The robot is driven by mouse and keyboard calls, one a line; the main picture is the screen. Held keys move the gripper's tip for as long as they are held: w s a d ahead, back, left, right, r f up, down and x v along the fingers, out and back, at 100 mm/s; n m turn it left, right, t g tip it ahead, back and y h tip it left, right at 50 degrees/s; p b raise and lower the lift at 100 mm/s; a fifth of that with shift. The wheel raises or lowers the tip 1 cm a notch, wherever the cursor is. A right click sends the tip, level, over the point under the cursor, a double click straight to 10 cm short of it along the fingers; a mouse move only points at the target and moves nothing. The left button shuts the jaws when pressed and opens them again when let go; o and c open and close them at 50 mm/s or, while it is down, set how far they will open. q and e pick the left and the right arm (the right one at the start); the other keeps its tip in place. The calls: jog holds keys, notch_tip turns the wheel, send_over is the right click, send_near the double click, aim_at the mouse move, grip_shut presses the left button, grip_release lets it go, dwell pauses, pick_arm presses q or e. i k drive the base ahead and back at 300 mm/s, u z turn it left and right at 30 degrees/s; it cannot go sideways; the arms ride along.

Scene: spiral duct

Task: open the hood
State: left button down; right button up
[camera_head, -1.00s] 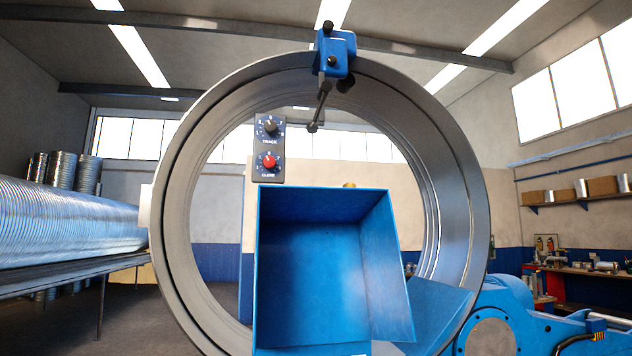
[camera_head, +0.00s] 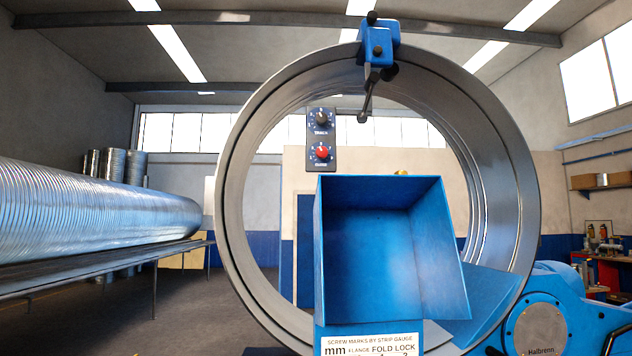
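A blue box-shaped hood (camera_head: 375,255) stands in the lower middle of the head view, in front of a large grey metal ring (camera_head: 232,200). Its front side looks open and I see into its empty blue interior. A white label (camera_head: 368,343) with "FOLD LOCK" lettering sits just below it. A blue clamp (camera_head: 378,45) with a dark lever (camera_head: 366,103) is on top of the ring. A dark panel (camera_head: 321,139) with a black knob and a red knob shows inside the ring. Neither of my grippers is in view.
A long ribbed metal duct (camera_head: 90,215) lies on a rack (camera_head: 100,268) at the left. Blue machinery (camera_head: 560,310) stands at the lower right. A workbench (camera_head: 605,258) and a wall shelf (camera_head: 602,186) are farther right. Bare floor (camera_head: 190,310) shows between rack and ring.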

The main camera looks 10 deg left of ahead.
aim_at(386, 247)
jog(key=u, duration=0.35)
jog(key=i, duration=1.2)
jog(key=z, duration=1.5)
